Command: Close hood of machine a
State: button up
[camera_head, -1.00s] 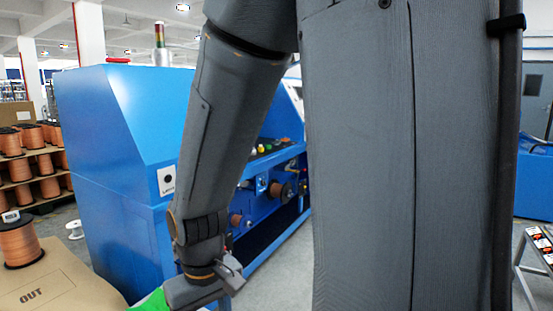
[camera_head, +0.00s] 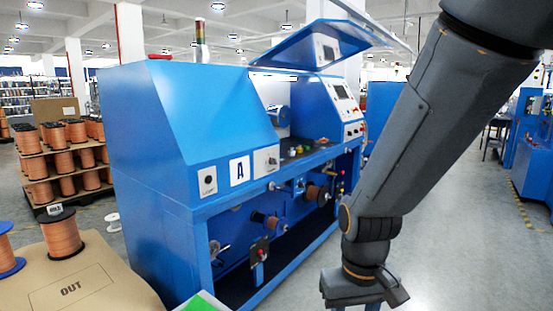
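The blue machine (camera_head: 150,130) carries a white label "A" and stands left of centre in the head camera view. Its hood (camera_head: 310,42) is raised and tilted over the top, with a pale window panel in it. Below the hood, the work deck (camera_head: 300,148) with knobs and small parts lies open. My gripper (camera_head: 362,300) hangs at the lower right in front of the machine, apart from it and below the hood. Its fingertips are cut off by the frame's bottom edge, so its opening cannot be seen.
A box marked OUT (camera_head: 75,285) with copper wire spools stands at the lower left. Grey floor (camera_head: 470,260) is open to the right of my arm. More blue machines stand at the far right.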

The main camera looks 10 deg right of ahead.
aim_at(317, 53)
jog(key=z, duration=0.7)
jog(key=i, duration=0.95)
jog(key=z, duration=0.85)
jog(key=i, duration=1.35)
jog(key=u, duration=0.2)
